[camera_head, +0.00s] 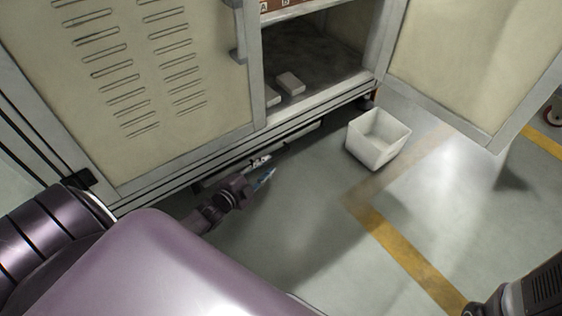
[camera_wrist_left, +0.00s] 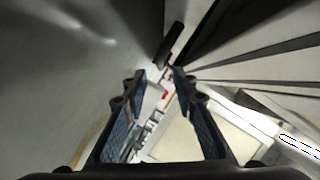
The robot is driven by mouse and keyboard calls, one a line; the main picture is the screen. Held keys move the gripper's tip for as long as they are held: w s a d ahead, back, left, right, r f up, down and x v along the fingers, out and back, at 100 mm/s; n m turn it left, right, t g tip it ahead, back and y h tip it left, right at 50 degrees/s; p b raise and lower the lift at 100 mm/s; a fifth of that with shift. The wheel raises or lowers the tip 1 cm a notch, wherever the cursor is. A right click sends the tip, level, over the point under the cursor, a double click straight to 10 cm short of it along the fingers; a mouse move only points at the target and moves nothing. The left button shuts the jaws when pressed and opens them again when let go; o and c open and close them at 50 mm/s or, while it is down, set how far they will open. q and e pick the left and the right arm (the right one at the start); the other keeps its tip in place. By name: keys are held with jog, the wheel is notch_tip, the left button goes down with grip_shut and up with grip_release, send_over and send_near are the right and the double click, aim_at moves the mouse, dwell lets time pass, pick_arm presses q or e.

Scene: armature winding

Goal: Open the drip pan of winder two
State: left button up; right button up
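Winder two appears to be the cream cabinet (camera_head: 150,70) on the left, with a louvred panel and an open bay. A low strip along its bottom edge, which looks like the drip pan front (camera_head: 300,132), lies just above the floor. My left gripper (camera_head: 264,168) is low beside this edge, fingers apart and nothing between them. In the left wrist view the open fingers (camera_wrist_left: 159,82) show, and a dark bar (camera_wrist_left: 171,42), possibly the pan's handle, lies just beyond the tips. It looks apart from them.
A white open bin (camera_head: 377,150) stands on the floor right of the gripper. An open cabinet door (camera_head: 480,60) reaches out at the upper right. Small white blocks (camera_head: 290,83) lie in the bay. Floor around the yellow line (camera_head: 408,258) is clear.

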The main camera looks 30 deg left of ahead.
aim_at(277, 157)
pick_arm(q)
jog(key=shift+w+f, duration=0.15)
jog(key=shift+w, duration=0.25)
jog(key=b+x, duration=0.4)
jog(key=x, duration=0.1)
jog(key=shift+w+f+b, duration=0.15)
jog(key=shift+w+b, duration=0.15)
jog(key=shift+w, duration=0.65)
jog(key=shift+c, duration=0.4)
grip_shut()
